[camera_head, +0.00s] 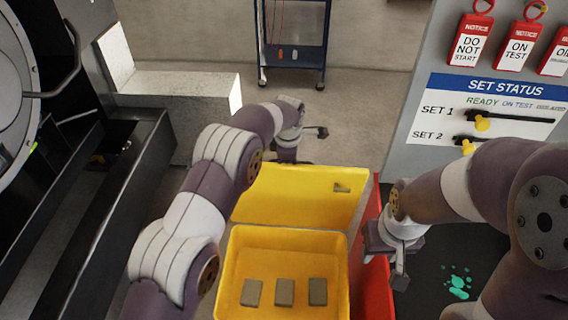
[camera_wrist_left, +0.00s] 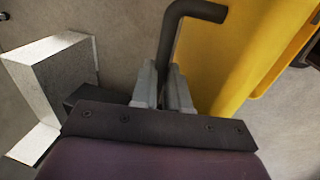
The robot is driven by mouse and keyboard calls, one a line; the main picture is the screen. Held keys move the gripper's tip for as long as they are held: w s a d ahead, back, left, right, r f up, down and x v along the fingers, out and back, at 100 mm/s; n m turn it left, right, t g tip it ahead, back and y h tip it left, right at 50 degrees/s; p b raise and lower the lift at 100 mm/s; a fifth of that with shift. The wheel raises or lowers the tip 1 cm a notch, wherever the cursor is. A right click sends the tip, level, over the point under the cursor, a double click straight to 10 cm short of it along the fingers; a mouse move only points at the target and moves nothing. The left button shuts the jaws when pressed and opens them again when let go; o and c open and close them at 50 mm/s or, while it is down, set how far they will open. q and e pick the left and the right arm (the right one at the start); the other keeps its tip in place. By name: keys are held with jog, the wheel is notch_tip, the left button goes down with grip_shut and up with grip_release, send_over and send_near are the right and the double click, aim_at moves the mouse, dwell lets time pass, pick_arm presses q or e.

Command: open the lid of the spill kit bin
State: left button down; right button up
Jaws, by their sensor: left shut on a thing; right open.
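The spill kit bin (camera_head: 233,275) is a yellow box at the bottom middle of the head view. Its yellow lid (camera_head: 295,195) stands raised at the far side, leaving the bin open at the top. My left gripper (camera_head: 286,156) is at the lid's far upper edge, partly hidden there. In the left wrist view, its fingers (camera_wrist_left: 164,82) are shut on a dark bent handle (camera_wrist_left: 172,45) beside the yellow lid (camera_wrist_left: 232,45). My right gripper (camera_head: 377,243) is open and empty, right of the bin over the red side.
Several grey blocks (camera_head: 285,292) lie in the bin. A red container (camera_head: 372,285) adjoins it on the right. A status panel (camera_head: 490,105) with tags stands at the right, and dark machinery (camera_head: 75,190) at the left. A blue cart (camera_head: 293,55) stands behind on open floor.

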pick_arm(q)
jog(key=shift+a+f, duration=0.1)
jog(key=shift+f, duration=0.4)
jog(key=c, duration=1.1)
grip_release()
jog(key=shift+w, duration=0.3)
jog(key=shift+r, duration=0.2)
jog(key=v, duration=0.5)
jog(key=shift+w+r, duration=0.1)
jog(key=shift+r, duration=0.1)
jog(key=p+v, duration=0.5)
jog(key=v, duration=0.2)
